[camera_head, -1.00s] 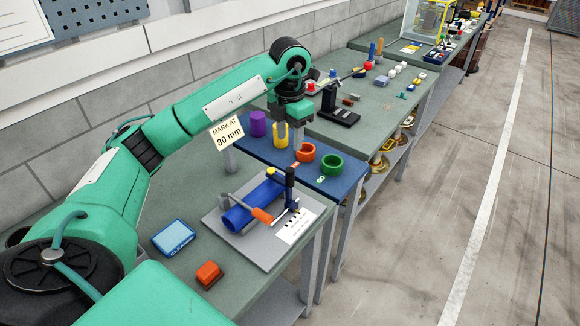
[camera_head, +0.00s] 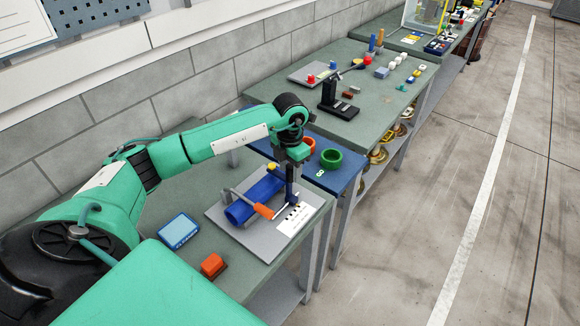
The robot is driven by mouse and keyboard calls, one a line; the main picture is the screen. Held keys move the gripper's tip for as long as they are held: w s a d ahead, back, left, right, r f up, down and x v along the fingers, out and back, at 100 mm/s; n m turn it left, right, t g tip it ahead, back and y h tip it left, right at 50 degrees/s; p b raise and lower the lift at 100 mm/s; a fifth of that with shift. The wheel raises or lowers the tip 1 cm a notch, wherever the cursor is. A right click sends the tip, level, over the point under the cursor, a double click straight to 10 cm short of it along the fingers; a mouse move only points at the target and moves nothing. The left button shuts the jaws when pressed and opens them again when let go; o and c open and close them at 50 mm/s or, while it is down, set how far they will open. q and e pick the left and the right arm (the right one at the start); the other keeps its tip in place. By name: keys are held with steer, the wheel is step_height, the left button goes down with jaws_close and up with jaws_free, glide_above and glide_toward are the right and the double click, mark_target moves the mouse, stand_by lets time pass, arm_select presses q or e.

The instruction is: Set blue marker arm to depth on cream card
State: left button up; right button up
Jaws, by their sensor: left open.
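The measuring jig is a grey plate (camera_head: 222,214) on the near bench, with a blue cylinder (camera_head: 243,207) lying on it. An orange-handled lever (camera_head: 264,211) crosses the front of the cylinder. A dark blue upright piece (camera_head: 291,186), apparently the marker arm, stands at the right end beside a white scale strip (camera_head: 294,218). My left gripper (camera_head: 291,166) points down at the top of this piece, with open jaws. Whether it touches the piece cannot be told. The cream depth card is not visible now. My right gripper is not in view.
A blue-framed box (camera_head: 179,231) and an orange block (camera_head: 213,265) lie left of the jig. Behind is a blue stand (camera_head: 347,182) with a green ring (camera_head: 331,158) and a partly hidden orange ring (camera_head: 309,144). A black fixture (camera_head: 336,101) stands on the farther bench.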

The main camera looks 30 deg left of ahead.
arm_select(q)
jaws_close()
steer(key=shift+s, duration=0.5)
steer(key=s, duration=0.3)
steer(key=shift+a+b, duration=0.15)
steer(key=shift+b, duration=0.25)
jaws_free()
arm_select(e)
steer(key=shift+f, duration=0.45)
arm_select(q)
steer(key=shift+r, duration=0.1)
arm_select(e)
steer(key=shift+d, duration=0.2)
